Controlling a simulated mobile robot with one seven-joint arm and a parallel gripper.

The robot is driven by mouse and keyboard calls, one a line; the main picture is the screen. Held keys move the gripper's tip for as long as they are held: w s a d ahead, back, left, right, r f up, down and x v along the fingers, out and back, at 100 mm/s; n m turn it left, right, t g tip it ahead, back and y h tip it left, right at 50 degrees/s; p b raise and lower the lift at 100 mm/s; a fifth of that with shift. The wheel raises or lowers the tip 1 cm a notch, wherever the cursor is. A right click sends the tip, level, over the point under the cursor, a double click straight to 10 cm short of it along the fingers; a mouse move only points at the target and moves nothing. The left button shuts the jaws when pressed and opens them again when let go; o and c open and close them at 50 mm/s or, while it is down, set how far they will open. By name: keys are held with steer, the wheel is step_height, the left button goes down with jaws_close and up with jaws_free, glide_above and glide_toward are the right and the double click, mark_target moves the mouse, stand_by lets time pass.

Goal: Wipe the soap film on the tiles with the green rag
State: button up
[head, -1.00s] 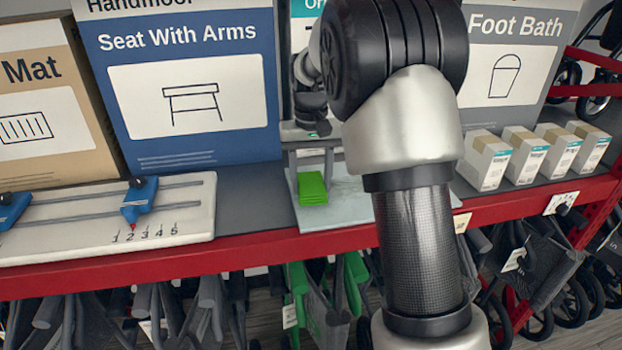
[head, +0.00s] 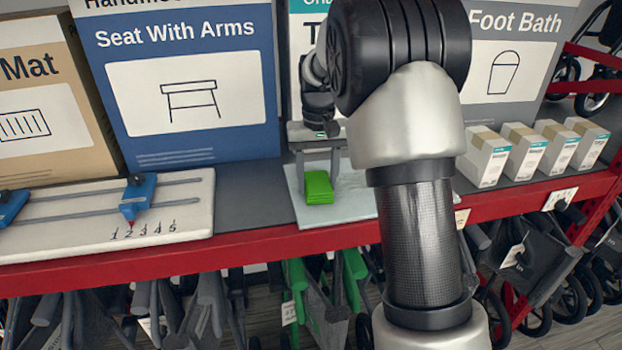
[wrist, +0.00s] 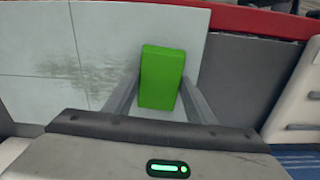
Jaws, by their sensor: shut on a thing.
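The green rag (head: 318,187), a thick folded block, is between the fingers of my gripper (head: 318,172), which is shut on it. It also shows in the wrist view (wrist: 161,77) between the two grey fingers. The pale tiles (head: 350,206) lie flat on the shelf, and the rag is over their left part in the head view. I cannot tell whether the rag touches the tiles. My arm hides their right part in the head view.
A white board with blue sliders (head: 138,198) lies left of the tiles. Tall boxes, including a blue one (head: 183,135), stand behind. Several small white boxes (head: 485,160) stand at the right. A red shelf edge (head: 260,240) runs along the front. Bare grey shelf (head: 245,200) lies left of the tiles.

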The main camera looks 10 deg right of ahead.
mark_target(338, 189)
steer(key=shift+d+f+p, duration=0.1)
steer(key=shift+d+p, duration=0.35)
steer(key=shift+d, duration=2.1)
steer(key=shift+d+p, duration=1.3)
steer(key=shift+d, duration=3.2)
steer(key=shift+d+f+p, duration=0.1)
steer(key=shift+d+p, duration=0.5)
steer(key=shift+d, duration=1.75)
steer(key=shift+s+d+p, duration=0.1)
steer(key=shift+d+p, duration=0.6)
steer(key=shift+d, duration=1)
steer(key=shift+r, duration=0.2)
steer(key=shift+f, duration=0.1)
